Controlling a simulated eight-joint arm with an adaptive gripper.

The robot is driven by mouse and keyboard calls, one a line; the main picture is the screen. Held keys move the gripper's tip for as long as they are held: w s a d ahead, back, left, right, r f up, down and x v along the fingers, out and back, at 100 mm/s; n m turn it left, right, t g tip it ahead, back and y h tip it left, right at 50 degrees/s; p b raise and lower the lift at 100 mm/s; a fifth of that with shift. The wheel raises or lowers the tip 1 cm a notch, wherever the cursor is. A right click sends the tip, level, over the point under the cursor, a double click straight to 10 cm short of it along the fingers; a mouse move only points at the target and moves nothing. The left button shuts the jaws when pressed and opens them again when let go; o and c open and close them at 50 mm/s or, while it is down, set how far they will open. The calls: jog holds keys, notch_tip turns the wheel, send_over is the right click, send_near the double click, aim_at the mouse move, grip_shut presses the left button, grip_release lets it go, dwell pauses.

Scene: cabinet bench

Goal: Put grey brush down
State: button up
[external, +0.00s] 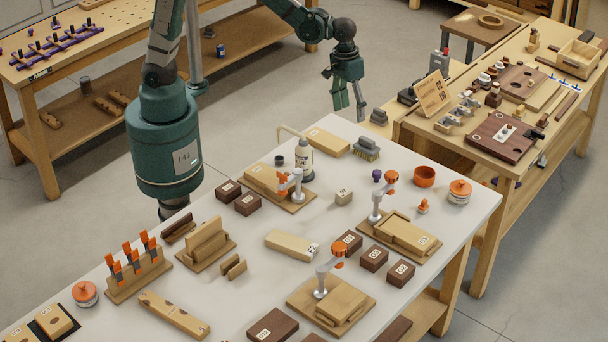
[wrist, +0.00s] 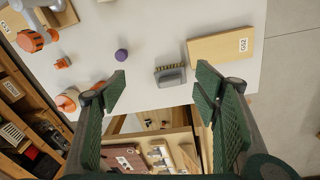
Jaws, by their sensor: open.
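The grey brush (external: 367,149) lies on the white table near its far edge, apart from my gripper. Its bristles and grey body also show in the wrist view (wrist: 170,75), where it sits a little beyond and between my fingertips. My gripper (external: 350,104) is open and empty, raised above and beyond the table's far edge. In the wrist view the two green fingers (wrist: 161,88) stand wide apart with nothing between them.
A purple knob (external: 377,175) and an orange bowl (external: 424,176) are to the right. A second bench (external: 470,135) with tools stands behind.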

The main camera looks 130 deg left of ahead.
jog(key=s+d+r+m+t, duration=0.2)
jog(key=s+d+r+m, duration=0.25)
jog(key=d, duration=0.45)
jog(key=s+d+r+m+t, duration=0.1)
jog(key=s+d+r+m, duration=0.2)
jog(key=s+d+r, duration=0.5)
jog(key=s+d+f+m+t, duration=0.1)
jog(key=s+d+m+t, duration=0.2)
jog(key=s+d+m, duration=0.4)
jog(key=s+d, duration=0.3)
jog(key=d, duration=0.4)
jog(key=shift+s+d+h, duration=0.3)
